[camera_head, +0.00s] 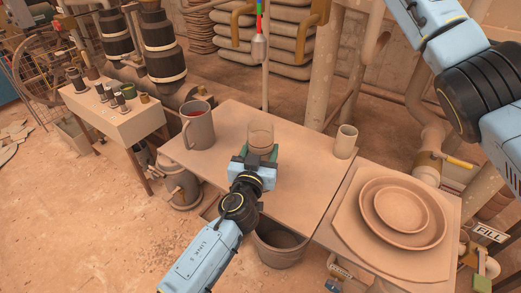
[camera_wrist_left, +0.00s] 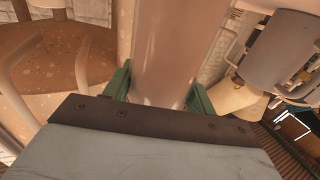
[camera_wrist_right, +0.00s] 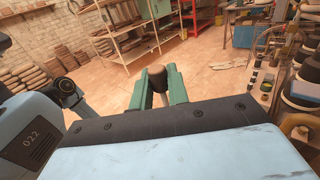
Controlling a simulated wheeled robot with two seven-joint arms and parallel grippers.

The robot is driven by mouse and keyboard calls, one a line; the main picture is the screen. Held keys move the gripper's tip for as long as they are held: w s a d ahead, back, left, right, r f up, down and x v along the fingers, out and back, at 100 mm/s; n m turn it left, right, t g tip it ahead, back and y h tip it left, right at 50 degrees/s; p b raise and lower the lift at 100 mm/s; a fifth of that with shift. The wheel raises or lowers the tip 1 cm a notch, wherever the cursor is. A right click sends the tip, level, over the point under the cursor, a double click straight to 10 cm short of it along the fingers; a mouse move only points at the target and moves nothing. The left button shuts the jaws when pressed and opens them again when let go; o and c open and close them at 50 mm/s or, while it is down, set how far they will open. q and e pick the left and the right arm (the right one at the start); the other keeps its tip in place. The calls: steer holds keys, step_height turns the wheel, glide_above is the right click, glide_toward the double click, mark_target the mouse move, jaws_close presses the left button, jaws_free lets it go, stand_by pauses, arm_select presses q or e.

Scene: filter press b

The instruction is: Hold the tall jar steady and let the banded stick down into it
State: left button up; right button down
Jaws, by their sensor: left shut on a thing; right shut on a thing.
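The tall jar (camera_head: 261,138), a clear cylinder, stands upright near the middle of the table. My left gripper (camera_head: 255,157) is shut around it, and the left wrist view shows the jar (camera_wrist_left: 172,50) between the green fingers. The banded stick (camera_head: 260,28) hangs upright at the top of the head view, with coloured bands above a pale bulb. Its bulb is above the jar and apart from it. My right gripper (camera_wrist_right: 158,88) is shut on the stick's brown top end (camera_wrist_right: 157,76); in the head view this grip is out of frame.
A grey mug (camera_head: 199,132) with red inside stands left of the jar. A small beige cup (camera_head: 345,142) stands right. Stacked round dishes (camera_head: 403,213) lie on a board at lower right. A bucket (camera_head: 280,246) is below the table's front edge.

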mark_target(262, 36)
steer(key=shift+f, duration=5.35)
steer(key=c, duration=1.3)
jaws_free()
steer(key=d, duration=0.4)
steer(key=w+d, duration=0.1)
steer(key=d, duration=0.7)
steer(key=shift+w, duration=0.35)
arm_select(q)
steer(key=o, duration=1.7)
steer(key=shift+c, duration=0.2)
arm_select(e)
steer(key=shift+a, duration=0.1)
